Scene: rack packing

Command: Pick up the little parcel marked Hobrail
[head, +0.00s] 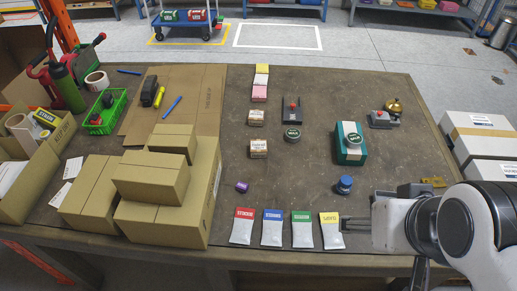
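Two small brown parcels with white labels stand near the middle of the table: an upper parcel (256,117) and a lower parcel (258,149). Their print is too small to read, so I cannot tell which one, if either, is marked Hobrail. My gripper (346,225) is at the right front of the table, pointing left. It is beside the yellow-topped packet (330,231), well to the right of and nearer than both parcels. Its fingers are small and seen from the side, so their opening is unclear. I see nothing held in it.
Red, blue and green-topped packets (301,230) line the front edge. Stacked cartons (152,178) fill the left. The table's (300,190) centre front is fairly clear.

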